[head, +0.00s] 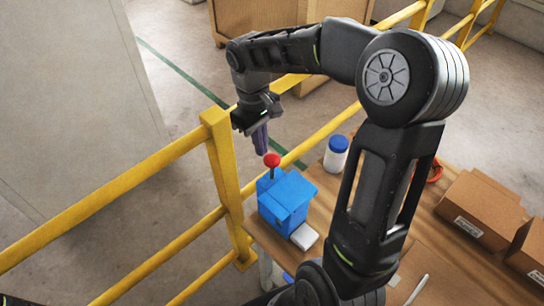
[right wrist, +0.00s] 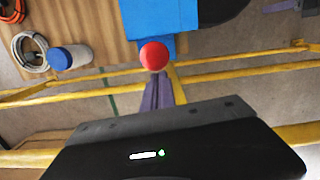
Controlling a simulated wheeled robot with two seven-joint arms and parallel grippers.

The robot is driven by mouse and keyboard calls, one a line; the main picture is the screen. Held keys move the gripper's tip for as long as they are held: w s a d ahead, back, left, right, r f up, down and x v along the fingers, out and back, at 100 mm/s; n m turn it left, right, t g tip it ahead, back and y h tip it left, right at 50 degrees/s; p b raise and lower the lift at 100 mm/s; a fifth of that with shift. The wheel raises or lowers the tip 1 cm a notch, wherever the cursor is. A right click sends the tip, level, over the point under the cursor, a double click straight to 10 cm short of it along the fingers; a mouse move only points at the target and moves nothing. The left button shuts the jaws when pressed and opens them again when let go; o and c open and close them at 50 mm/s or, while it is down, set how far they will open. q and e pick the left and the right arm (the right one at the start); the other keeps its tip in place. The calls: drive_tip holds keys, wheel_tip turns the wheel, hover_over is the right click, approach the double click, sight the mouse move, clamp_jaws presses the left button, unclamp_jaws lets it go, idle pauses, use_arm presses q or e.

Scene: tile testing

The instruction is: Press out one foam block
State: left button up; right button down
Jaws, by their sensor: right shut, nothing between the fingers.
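A blue press machine (head: 283,199) stands on the wooden table near its left edge. Its lever is topped by a red ball knob (head: 272,160). A white block (head: 304,236) lies at the foot of the press; I cannot tell whether it is foam. My right gripper (head: 262,146) is shut and empty, with its fingers pointing down just above and beside the red knob. In the right wrist view the red knob (right wrist: 154,56) sits at the tips of the shut fingers (right wrist: 157,85); I cannot tell whether they touch. My left gripper is out of view.
A white jar with a blue lid (head: 336,155) stands behind the press. Cardboard boxes (head: 482,208) are on the right of the wooden table (head: 440,262). A yellow railing (head: 225,180) runs close along the table's left and far sides. Coiled cable (right wrist: 30,48) shows in the right wrist view.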

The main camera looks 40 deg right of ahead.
drive_tip(key=shift+w+r, duration=0.15)
drive_tip(key=shift+r, duration=1)
drive_tip(key=shift+w+r, duration=0.15)
drive_tip(key=shift+r, duration=1)
drive_tip(key=shift+a, duration=0.1)
drive_tip(key=a+f+y, duration=0.2)
drive_tip(key=a+f, duration=0.5)
drive_tip(key=f, duration=0.3)
drive_tip(key=a+f+y, duration=0.1)
drive_tip(key=a+f, duration=0.6)
drive_tip(key=f, duration=0.4)
drive_tip(key=s+a+f+m+t, duration=0.1)
drive_tip(key=s+a+f, duration=0.4)
drive_tip(key=s+f, duration=0.2)
drive_tip(key=s+a+f+m+y, duration=0.1)
drive_tip(key=s+a+f+m, duration=0.1)
drive_tip(key=s+a+f, duration=0.4)
wheel_tip(320, 180, down, 3)
drive_tip(key=shift+s+a+r+m+t, duration=0.1)
drive_tip(key=shift+s+a+m+t, duration=0.2)
drive_tip(key=shift+s, duration=0.95)
drive_tip(key=shift+d, duration=0.1)
